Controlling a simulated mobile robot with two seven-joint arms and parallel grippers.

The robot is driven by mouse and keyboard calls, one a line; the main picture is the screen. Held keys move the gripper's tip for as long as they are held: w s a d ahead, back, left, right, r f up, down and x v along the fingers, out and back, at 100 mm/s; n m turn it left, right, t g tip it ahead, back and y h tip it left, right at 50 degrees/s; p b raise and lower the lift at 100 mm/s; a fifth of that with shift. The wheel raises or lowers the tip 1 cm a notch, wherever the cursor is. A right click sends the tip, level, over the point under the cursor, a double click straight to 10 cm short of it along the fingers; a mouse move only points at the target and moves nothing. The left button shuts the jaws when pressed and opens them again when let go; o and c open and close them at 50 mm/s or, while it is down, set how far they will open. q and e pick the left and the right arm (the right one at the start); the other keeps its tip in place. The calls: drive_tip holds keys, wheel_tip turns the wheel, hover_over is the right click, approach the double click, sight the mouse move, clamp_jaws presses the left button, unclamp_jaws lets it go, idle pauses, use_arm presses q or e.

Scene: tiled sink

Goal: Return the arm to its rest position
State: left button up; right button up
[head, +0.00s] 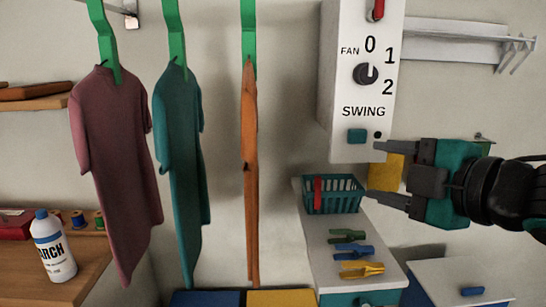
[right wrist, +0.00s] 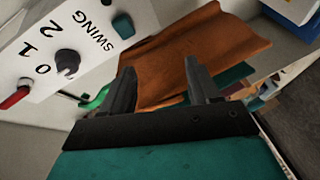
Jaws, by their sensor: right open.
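My right gripper (head: 377,170) comes in from the right in the head view, beside the lower part of a white control box (head: 345,90). Its two fingers are spread apart with nothing between them. In the right wrist view the gripper (right wrist: 160,85) is also open and empty. The box has a FAN dial (head: 366,74), a teal SWING button (head: 357,136) and a red switch (head: 377,9). My left gripper is not in view.
A maroon shirt (head: 115,170), a teal shirt (head: 180,165) and an orange garment (head: 250,180) hang from green hangers at left. Below the box, a teal basket (head: 334,195) and several clips stand on a white surface (head: 318,255). A bottle (head: 53,248) stands at far left.

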drive_tip(key=s+f+m+g+h, duration=0.25)
drive_tip(key=f+m, duration=0.25)
drive_tip(key=f, duration=0.7)
drive_tip(key=s+f+m+g+h, duration=0.15)
drive_tip(key=s+f+m, duration=0.35)
drive_tip(key=f, duration=0.6)
drive_tip(key=s+d+f+m+g+h, duration=0.35)
drive_tip(key=s+f+m+g, duration=0.35)
drive_tip(key=s+f, duration=0.75)
drive_tip(key=w+a+f+t+y, duration=0.2)
drive_tip(key=w+f+t, duration=0.5)
drive_tip(key=f+t, duration=0.1)
drive_tip(key=shift+w+f+m, duration=0.15)
drive_tip(key=shift+f+m, duration=0.25)
drive_tip(key=shift+f, duration=0.05)
